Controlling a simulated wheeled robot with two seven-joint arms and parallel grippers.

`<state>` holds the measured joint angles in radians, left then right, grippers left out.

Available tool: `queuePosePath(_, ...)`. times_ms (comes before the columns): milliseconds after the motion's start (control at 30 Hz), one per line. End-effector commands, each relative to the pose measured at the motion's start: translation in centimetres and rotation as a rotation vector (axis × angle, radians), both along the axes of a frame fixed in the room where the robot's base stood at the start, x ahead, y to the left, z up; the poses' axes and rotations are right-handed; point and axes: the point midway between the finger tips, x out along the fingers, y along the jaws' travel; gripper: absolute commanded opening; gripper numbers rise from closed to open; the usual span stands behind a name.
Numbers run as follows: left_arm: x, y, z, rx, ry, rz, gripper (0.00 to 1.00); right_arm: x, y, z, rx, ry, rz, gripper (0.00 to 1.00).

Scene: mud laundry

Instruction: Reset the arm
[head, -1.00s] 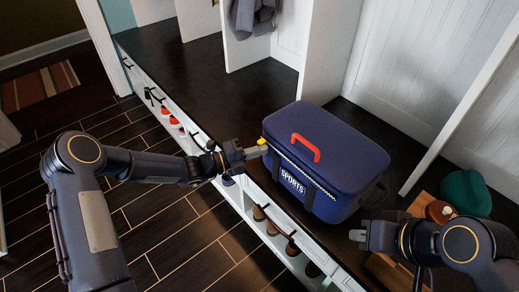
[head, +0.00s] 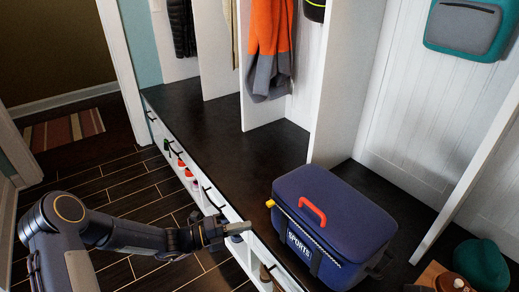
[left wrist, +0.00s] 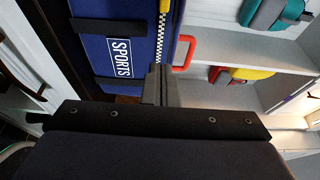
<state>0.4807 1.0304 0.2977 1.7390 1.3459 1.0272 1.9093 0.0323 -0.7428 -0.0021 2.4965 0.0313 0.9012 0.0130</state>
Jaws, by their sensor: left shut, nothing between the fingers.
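My left gripper (head: 246,228) reaches in from the left in the head view. It is shut and empty, just left of the blue bag and apart from its yellow zipper pull (head: 270,203). The blue sports bag (head: 345,210), with a red handle (head: 313,212) and a white SPORTS label, stands closed on the dark bench. In the left wrist view, the shut fingers (left wrist: 160,85) show in front of the bag (left wrist: 95,45) and its checkered zipper strip. My right gripper does not show clearly in either current view.
The dark bench (head: 230,135) is bare behind the bag. Shoes (head: 185,172) sit in cubbies below its front edge. An orange and grey jacket (head: 268,50) hangs above. White dividers (head: 340,90) rise from the bench. A teal cap (head: 480,265) lies at the lower right.

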Motion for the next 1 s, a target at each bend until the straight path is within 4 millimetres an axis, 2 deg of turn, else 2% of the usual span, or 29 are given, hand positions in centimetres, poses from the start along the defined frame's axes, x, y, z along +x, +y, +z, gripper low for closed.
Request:
queuePosePath(133,-0.7,0.1,1.3,0.057,-0.087,-0.034,0.0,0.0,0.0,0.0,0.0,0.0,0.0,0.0)
queuePosePath(267,-3.2,0.6,4.7,0.238,-0.374,-0.145,0.0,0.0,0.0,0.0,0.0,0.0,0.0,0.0)
queuePosePath(400,-7.7,1.8,8.7,0.499,-0.827,-0.34,0.0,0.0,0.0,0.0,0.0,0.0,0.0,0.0)
queuePosePath(600,-14.6,4.6,12.5,0.82,-1.468,-0.666,0.0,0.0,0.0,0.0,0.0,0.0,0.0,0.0)
queuePosePath(800,-21.0,8.1,14.5,1.063,-2.047,-1.053,0.0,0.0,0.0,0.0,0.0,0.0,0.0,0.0)
queuePosePath(1000,-25.0,10.9,14.9,1.182,-2.415,-1.4,0.0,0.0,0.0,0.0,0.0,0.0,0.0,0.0)
